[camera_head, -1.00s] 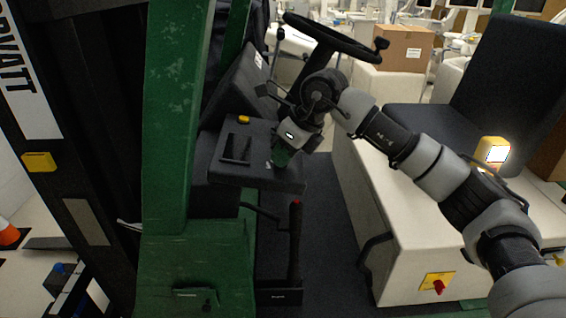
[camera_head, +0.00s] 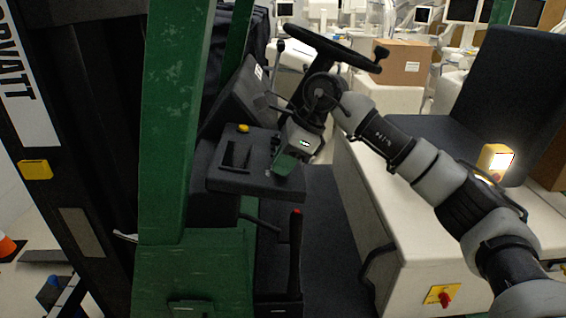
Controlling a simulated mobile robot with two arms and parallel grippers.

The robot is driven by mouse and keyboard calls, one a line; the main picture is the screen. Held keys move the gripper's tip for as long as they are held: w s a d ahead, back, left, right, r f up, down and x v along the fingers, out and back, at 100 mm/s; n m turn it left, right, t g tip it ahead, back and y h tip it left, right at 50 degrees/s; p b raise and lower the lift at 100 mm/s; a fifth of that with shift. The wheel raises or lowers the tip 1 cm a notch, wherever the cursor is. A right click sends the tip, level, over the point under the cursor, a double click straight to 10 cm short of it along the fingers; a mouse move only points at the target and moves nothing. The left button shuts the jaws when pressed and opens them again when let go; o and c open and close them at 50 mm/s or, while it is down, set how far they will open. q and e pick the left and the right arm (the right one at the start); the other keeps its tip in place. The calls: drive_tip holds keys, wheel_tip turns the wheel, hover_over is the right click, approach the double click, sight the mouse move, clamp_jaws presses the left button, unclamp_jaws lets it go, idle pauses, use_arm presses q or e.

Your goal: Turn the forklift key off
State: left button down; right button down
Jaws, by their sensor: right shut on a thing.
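The forklift's dark console panel (camera_head: 225,180) is at the centre left, with a yellow button (camera_head: 243,128) at its back edge. My right gripper (camera_head: 284,164) reaches in from the right and points down at the panel's right side. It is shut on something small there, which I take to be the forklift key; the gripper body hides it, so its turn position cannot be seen. My left gripper is not in view.
The steering wheel (camera_head: 333,46) is just behind my right wrist. A green mast post (camera_head: 178,130) stands on the left. A red-tipped lever (camera_head: 295,255) rises below the panel. The seat (camera_head: 520,85) and white body with a red switch (camera_head: 445,297) are on the right.

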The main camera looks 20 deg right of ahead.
idle(0.3)
drive_tip(key=c, duration=1.2)
unclamp_jaws()
drive_tip(key=shift+c, duration=0.2)
drive_tip(key=shift+d+r, duration=0.25)
drive_tip(key=shift+r, duration=0.2)
drive_tip(key=b+v, duration=0.1)
drive_tip(key=v, duration=0.8)
drive_tip(key=shift+d+r+b, duration=0.2)
drive_tip(key=shift+r+b, duration=0.15)
drive_tip(key=shift+s, duration=0.1)
